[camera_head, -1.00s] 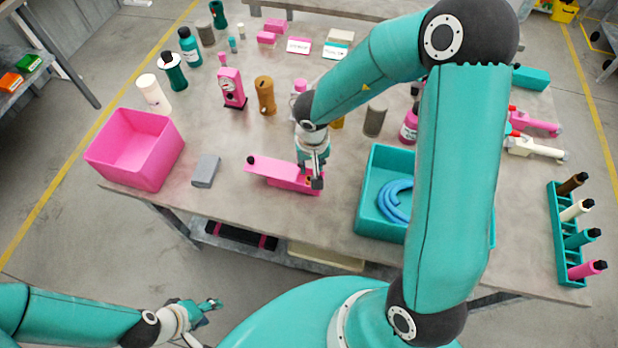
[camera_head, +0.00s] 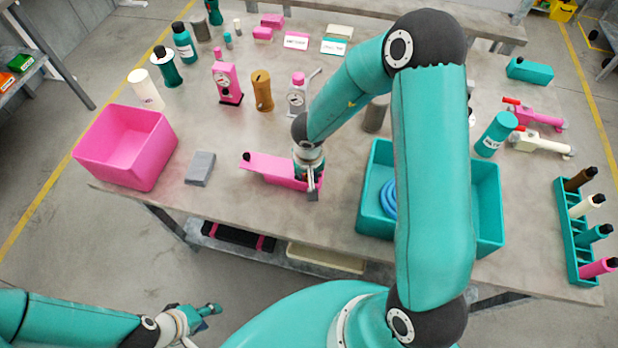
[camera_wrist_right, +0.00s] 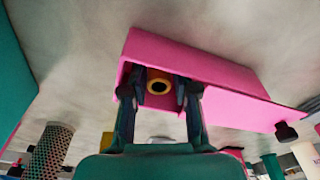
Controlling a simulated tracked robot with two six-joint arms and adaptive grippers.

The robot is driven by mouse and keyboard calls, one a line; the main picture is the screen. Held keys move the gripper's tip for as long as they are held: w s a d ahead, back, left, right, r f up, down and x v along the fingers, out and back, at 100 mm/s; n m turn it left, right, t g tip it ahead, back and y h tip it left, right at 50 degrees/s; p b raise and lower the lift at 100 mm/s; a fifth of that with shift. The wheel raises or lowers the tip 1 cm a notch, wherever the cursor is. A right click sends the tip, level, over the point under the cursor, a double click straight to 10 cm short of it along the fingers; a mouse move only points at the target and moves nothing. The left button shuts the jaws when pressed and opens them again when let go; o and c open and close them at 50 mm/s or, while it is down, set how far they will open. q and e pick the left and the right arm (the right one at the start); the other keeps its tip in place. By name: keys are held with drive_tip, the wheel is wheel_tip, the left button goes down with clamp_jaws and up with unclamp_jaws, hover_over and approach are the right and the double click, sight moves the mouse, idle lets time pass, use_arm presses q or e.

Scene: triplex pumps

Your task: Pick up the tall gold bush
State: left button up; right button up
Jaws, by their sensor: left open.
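A gold bush (camera_wrist_right: 158,82) with a dark bore sits at the open end of a pink holder (camera_wrist_right: 195,75) in the right wrist view; its height cannot be judged end-on. My right gripper (camera_wrist_right: 160,88) has one finger on each side of it; whether they press on it is unclear. In the head view my right gripper (camera_head: 313,186) is down at the right end of the pink holder (camera_head: 268,168), and the bush is hidden. My left gripper (camera_head: 210,310) is open and empty, off the table's front edge.
A pink bin (camera_head: 125,150) and grey block (camera_head: 200,168) lie left of the holder. A teal tray (camera_head: 487,205) with a blue coil (camera_head: 388,197) stands right. A brown-gold cylinder (camera_head: 262,92) and a pink gauge unit (camera_head: 229,85) stand behind.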

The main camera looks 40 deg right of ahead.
drive_tip(key=shift+c, duration=0.3)
clamp_jaws()
drive_tip(key=shift+r, duration=0.1)
